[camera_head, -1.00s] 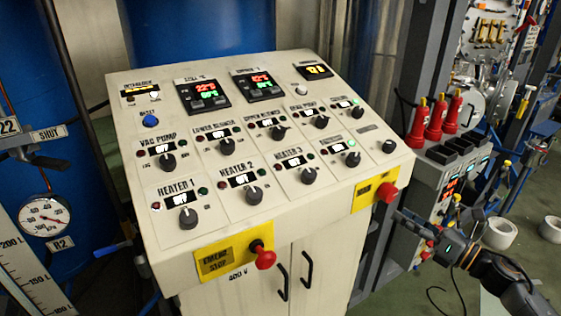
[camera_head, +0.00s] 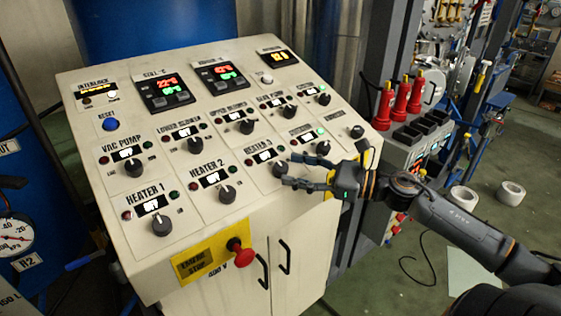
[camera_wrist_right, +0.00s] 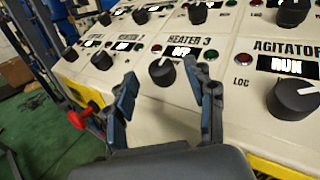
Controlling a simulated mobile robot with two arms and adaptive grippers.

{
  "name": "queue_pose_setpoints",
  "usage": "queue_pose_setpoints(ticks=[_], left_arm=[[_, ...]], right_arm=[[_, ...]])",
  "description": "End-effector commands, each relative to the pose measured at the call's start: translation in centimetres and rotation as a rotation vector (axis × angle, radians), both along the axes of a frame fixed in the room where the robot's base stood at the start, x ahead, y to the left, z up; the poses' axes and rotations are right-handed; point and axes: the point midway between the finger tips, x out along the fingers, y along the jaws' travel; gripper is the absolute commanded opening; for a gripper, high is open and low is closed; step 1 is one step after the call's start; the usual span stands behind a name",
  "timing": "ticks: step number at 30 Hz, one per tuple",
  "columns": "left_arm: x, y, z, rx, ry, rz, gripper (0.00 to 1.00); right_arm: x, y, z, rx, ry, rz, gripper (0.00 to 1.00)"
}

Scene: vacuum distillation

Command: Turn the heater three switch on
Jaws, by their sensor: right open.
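The heater 3 switch (camera_head: 280,169) is a dark rotary knob in the lower row of the sloped control panel (camera_head: 250,212). In the right wrist view the same knob (camera_wrist_right: 162,72) sits under the HEATER 3 label, with a small lit display above it whose word is hard to read. A red lamp and a green lamp (camera_wrist_right: 211,57) flank that display. My right gripper (camera_head: 287,173) reaches in from the right, and its fingertips overlap the knob in the head view. In the wrist view its open fingers (camera_wrist_right: 161,82) stand either side of the knob, apart from it. My left gripper is not visible.
The heater 2 knob (camera_head: 227,194) is to the left and the agitator knob (camera_wrist_right: 294,97) to the right. A red emergency stop button (camera_head: 241,254) sticks out from the front edge. Red bottle-like items (camera_head: 400,103) stand right of the panel.

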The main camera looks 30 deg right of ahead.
Motion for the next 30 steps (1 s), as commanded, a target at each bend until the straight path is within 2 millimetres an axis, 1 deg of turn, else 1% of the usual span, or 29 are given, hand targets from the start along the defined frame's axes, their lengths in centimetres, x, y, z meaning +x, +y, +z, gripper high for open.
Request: queue_pose_setpoints(ticks=[1,3,9,15,23,24,26,27,29,30], left_arm=[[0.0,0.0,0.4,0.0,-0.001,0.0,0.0],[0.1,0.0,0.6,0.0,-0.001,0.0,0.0],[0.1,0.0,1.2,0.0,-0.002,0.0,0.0],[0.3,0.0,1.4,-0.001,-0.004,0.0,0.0],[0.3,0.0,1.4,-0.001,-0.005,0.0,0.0],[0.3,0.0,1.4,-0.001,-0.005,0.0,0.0],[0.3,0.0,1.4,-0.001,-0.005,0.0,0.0],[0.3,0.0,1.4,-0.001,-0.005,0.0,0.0],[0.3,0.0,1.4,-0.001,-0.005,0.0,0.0],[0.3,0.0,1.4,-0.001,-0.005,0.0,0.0]], right_arm=[[0.6,0.4,0.3,-0.001,-0.003,0.001,0.55],[1.3,0.9,0.3,-0.002,-0.002,0.0,0.55],[2.7,2.0,0.2,0.0,-0.002,-0.002,0.55],[3.3,2.4,0.0,0.0,0.001,-0.001,0.55],[3.4,2.5,0.0,0.0,0.001,-0.001,0.55],[3.3,2.5,0.0,0.0,0.001,-0.001,0.51],[3.3,2.5,0.0,0.0,0.001,-0.001,0.39],[3.3,2.5,0.0,0.0,0.001,-0.001,0.3],[3.3,2.5,0.0,0.0,0.001,-0.001,0.18],[3.3,2.5,0.0,0.0,0.001,-0.001,0.1]])
